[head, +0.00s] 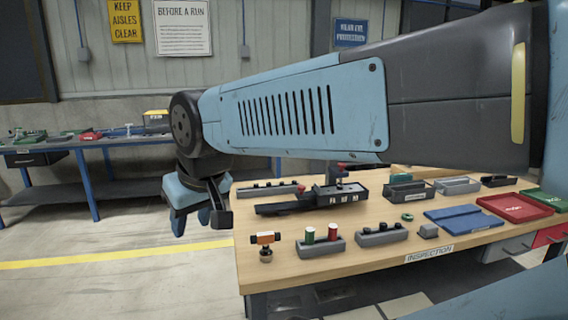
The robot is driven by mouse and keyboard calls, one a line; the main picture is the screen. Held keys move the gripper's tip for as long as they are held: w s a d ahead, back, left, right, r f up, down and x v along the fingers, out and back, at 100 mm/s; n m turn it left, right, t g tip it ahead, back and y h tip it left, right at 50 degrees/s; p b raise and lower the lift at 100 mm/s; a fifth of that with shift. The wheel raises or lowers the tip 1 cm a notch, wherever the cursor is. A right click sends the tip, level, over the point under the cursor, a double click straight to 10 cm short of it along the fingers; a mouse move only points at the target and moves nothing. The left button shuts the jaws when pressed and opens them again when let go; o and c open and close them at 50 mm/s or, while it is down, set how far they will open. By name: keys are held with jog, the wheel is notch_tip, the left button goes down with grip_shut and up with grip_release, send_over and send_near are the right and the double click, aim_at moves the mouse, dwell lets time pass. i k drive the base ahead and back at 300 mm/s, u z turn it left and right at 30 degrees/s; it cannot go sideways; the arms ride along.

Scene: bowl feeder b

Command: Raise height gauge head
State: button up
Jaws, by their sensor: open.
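My gripper (203,218) hangs at the end of my arm, pointing down, open and empty. In this view it appears just left of the inspection table (480,238). A black device (335,193) with a long low base and a red-tipped upright part stands near the table's middle. A small orange and black item (265,239) on a brass-coloured foot stands at the front left corner. I cannot tell for sure which of these is the height gauge, and no raised head is clearly visible. My arm hides the space above and behind the table.
A grey holder (322,246) with green and red cylinders, another grey block (382,237), blue trays (463,219), a red tray (514,207) and a green tray (545,199) crowd the table. A blue-framed bench (110,143) stands behind left. The floor at left is clear.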

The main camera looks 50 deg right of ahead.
aim_at(338, 172)
jog(key=u, duration=0.3)
jog(key=k, duration=1.1)
jog(key=z, duration=1.9)
jog(key=i, duration=1)
